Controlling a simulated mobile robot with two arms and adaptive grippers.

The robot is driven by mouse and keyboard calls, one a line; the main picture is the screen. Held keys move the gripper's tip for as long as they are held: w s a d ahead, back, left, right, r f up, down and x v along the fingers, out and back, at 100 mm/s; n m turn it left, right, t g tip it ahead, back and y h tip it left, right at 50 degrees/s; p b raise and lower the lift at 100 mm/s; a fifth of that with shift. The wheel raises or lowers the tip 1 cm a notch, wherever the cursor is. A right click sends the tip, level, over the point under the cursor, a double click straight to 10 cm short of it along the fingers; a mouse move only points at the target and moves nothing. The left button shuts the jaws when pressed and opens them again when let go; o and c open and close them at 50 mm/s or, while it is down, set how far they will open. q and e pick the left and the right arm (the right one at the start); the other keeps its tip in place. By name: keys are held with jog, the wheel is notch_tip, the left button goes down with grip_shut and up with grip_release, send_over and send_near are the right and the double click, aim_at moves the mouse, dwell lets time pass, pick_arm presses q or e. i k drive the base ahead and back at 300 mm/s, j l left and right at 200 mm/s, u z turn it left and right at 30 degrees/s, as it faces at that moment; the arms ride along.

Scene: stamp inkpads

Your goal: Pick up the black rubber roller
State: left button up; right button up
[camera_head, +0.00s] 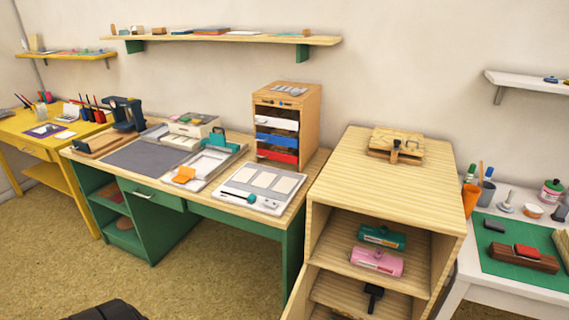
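A small black object with a handle-like stem (373,297) sits low in the open wooden cabinet (330,225), below the shelf with the pink and green items. It may be the black rubber roller, but it is small and partly in shadow. Another dark piece lies on a wooden block (396,146) on top of the cabinet; I cannot tell what it is. Neither of my grippers can be made out in the head view.
A teal item (382,237) and a pink item (376,262) lie on the cabinet's upper shelf. The cabinet door seems to stand open at its left. A green-legged desk (290,235) stands left, a white table (460,290) with a green mat right.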

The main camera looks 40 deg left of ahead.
aim_at(373, 289)
jog(key=k+j, duration=0.1)
jog(key=j, duration=0.35)
jog(key=k+j, duration=0.15)
jog(key=j, duration=0.3)
jog(key=k+j+u, duration=0.1)
jog(key=j, duration=0.35)
jog(key=k+j, duration=0.15)
jog(key=j, duration=0.3)
